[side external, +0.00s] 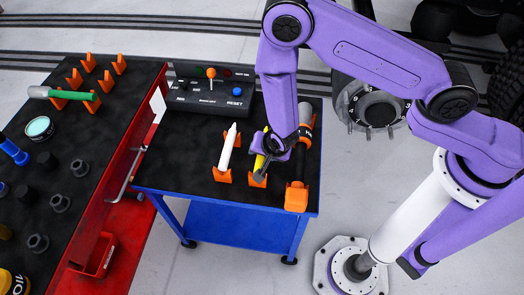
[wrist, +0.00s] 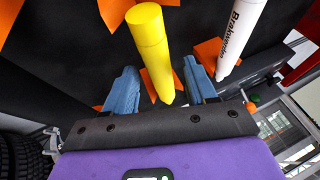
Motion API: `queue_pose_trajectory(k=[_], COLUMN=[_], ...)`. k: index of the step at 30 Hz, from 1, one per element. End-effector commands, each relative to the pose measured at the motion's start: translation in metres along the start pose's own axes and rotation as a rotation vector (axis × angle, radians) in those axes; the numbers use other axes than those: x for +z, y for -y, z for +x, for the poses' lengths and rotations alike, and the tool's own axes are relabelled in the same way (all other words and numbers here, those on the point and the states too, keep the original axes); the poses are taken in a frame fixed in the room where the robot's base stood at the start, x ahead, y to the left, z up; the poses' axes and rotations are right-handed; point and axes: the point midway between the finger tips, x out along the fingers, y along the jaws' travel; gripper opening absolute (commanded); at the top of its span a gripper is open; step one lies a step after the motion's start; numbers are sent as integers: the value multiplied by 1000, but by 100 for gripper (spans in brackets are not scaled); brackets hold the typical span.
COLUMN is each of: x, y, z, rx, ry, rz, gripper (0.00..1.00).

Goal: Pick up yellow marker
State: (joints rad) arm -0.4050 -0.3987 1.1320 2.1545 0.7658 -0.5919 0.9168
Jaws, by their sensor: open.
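The yellow marker (wrist: 150,40) lies in orange holders on the black top of the blue cart. In the side view, the marker (side external: 259,163) is partly hidden behind my gripper (side external: 273,145), which is low over it. In the wrist view, the blue fingers of my gripper (wrist: 160,85) are apart, one on each side of the marker's tapered end. Gaps show between the fingers and the marker. Whether the fingertips reach down past it is hard to tell.
A white marker (side external: 228,148) lies in orange holders just left of the yellow one. An orange-and-black tool (side external: 297,195) lies close on the right. A control box (side external: 208,88) stands behind. A red cart (side external: 140,130) with a green-handled tool (side external: 60,94) stands left.

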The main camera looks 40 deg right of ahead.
Motion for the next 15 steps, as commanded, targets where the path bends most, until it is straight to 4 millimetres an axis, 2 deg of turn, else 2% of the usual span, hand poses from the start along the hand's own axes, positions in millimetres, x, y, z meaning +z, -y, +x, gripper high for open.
queue_pose_trajectory(k=[1, 3, 6, 15], x=[0, 0, 0, 0], y=[0, 0, 0, 0], z=[0, 0, 0, -1], rx=[0, 0, 0, 0], ry=[0, 0, 0, 0], rz=[0, 0, 0, 0], gripper=[50, 27, 0, 0])
